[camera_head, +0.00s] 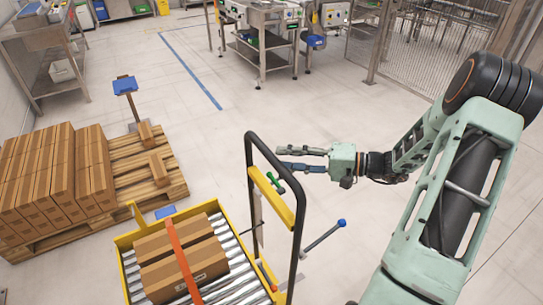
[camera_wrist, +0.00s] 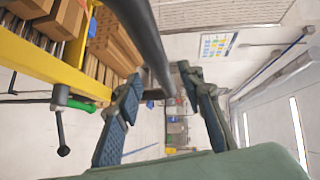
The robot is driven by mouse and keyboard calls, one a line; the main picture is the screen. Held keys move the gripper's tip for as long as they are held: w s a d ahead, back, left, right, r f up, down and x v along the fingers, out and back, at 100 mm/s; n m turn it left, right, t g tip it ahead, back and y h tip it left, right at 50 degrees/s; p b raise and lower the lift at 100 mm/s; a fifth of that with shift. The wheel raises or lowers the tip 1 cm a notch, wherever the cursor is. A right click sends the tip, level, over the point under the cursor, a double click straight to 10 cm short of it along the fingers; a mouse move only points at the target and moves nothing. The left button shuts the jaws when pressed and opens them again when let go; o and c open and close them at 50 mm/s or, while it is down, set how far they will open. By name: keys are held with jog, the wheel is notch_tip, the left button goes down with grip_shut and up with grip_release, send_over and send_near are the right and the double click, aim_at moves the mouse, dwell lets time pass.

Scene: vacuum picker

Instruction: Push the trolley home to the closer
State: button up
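The trolley (camera_head: 126,240) has a yellow frame, a roller bed and a tall black push handle (camera_head: 249,165). Two brown boxes (camera_head: 182,252) lie on its rollers under an orange strap (camera_head: 183,262). My gripper (camera_head: 280,158) is at the upper part of the handle, its fingers pointing left. In the wrist view the black handle bar (camera_wrist: 148,45) runs between the two spread fingers of my gripper (camera_wrist: 160,120); I cannot tell whether either finger touches it. I cannot tell which machine is the closer.
A pallet (camera_head: 110,210) with several brown cartons (camera_head: 55,180) stands left of the trolley, near a blue-topped post (camera_head: 125,86). A steel machine table (camera_head: 262,50) stands at the back, with mesh fencing (camera_head: 430,50) on the right. The floor between is clear, with a blue line.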

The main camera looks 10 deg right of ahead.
aim_at(272, 158)
jog(key=shift+x, duration=2.4)
jog(key=shift+c, duration=0.3)
grip_shut()
